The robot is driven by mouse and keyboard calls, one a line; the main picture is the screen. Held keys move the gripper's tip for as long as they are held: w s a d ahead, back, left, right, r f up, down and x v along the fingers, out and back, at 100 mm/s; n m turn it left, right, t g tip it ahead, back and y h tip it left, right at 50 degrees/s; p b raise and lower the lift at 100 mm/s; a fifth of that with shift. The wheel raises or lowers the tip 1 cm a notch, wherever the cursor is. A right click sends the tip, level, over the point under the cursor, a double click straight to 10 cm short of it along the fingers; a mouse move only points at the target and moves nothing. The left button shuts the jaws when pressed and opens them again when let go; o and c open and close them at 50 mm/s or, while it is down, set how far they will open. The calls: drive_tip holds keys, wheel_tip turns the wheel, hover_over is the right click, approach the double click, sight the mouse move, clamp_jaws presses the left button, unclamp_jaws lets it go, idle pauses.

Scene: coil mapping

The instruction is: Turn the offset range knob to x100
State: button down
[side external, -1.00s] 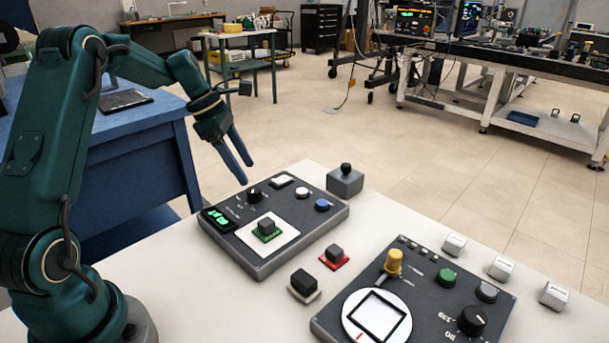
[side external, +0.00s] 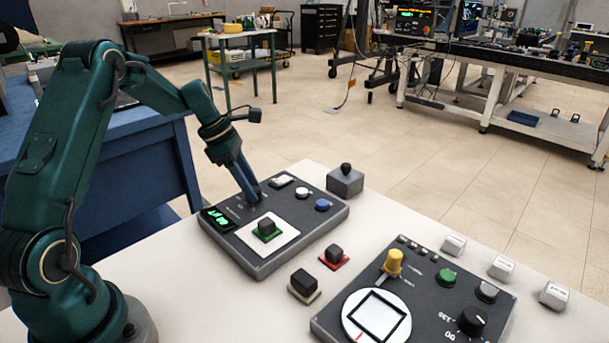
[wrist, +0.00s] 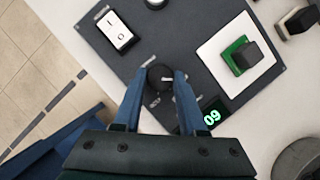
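The offset range knob (wrist: 160,77) is a small round black knob with a white mark pointing right in the wrist view. It sits on the dark control box (side external: 262,260). In the side view my gripper's fingers hide it. My gripper (side external: 252,194) points down at the knob, low over the panel. In the wrist view its two blue fingers (wrist: 160,84) stand apart, one on each side of the knob. Whether they touch its sides is not clear. The small labels around the knob are partly hidden and too blurred to read.
On the same box are a green lit display (wrist: 209,117), a white rocker switch (wrist: 117,32), a blue knob (side external: 322,204) and a white plate (side external: 286,231) bearing a dark block on green. A second panel (side external: 430,285) stands at right. A grey block (side external: 345,182) stands behind.

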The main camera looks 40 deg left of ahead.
drive_tip(key=shift+m, duration=0.4)
drive_tip(key=m+g, duration=0.1)
drive_tip(key=m, duration=0.1)
drive_tip(key=m+h, duration=0.1)
drive_tip(key=m, duration=0.1)
drive_tip(key=shift+w+a+m+g, duration=0.1)
drive_tip(key=shift+w+m+g, duration=0.1)
drive_tip(key=shift+m+g, duration=0.8)
drive_tip(key=shift+m, duration=0.9)
drive_tip(key=shift+w+m+g, duration=0.25)
drive_tip(key=shift+m+g, duration=0.05)
drive_tip(key=shift+m, duration=0.4)
drive_tip(key=shift+s+m, duration=0.15)
drive_tip(key=shift+m, duration=0.15)
drive_tip(key=shift+c, duration=2.3)
unclamp_jaws()
drive_tip(key=shift+s, duration=0.1)
drive_tip(key=shift+r+n, duration=0.1)
drive_tip(key=shift+n, duration=0.3)
